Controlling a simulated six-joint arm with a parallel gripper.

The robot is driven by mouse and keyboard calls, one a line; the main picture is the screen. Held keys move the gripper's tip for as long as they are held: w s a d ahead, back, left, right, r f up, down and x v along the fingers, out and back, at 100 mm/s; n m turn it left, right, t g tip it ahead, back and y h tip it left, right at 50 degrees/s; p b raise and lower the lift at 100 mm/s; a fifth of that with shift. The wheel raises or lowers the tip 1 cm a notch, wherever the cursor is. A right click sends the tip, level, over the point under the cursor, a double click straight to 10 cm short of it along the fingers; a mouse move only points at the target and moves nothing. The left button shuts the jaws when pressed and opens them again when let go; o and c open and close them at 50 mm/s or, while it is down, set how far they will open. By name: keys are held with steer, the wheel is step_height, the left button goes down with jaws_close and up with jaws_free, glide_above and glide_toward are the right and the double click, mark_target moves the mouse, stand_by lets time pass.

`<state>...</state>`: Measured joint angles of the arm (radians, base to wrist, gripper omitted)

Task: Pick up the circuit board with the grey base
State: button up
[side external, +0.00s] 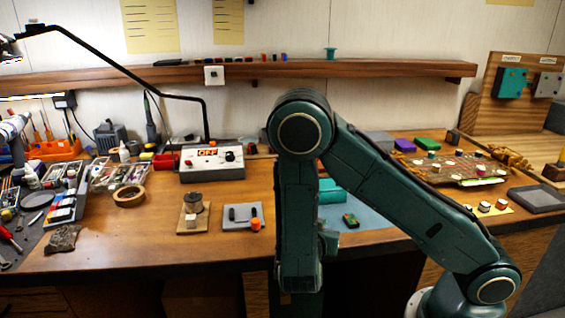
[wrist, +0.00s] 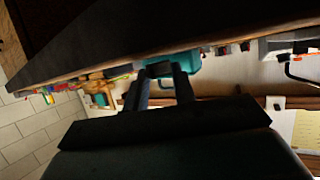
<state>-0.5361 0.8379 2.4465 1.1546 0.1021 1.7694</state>
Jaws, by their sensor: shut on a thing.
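A flat grey base with dark and orange parts (side external: 234,217) lies near the table's front edge, left of my arm in the side view; it looks like the circuit board with the grey base. My gripper (wrist: 158,73) shows in the wrist view, its two fingers shut on a small dark thing whose identity I cannot tell. A teal box (wrist: 187,62) shows behind the fingertips. In the side view my arm hangs at the table's front edge, and its links hide the fingers and what they hold.
A small green board (side external: 350,220) lies on a blue mat (side external: 374,218) right of my arm. A wooden base with a metal cylinder (side external: 193,205), a tape roll (side external: 129,197) and a control box (side external: 212,172) stand to the left. A shelf (side external: 250,72) runs behind.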

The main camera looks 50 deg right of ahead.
step_height(320, 180, up, 19)
steer(key=shift+r, duration=0.2)
stand_by(0.7)
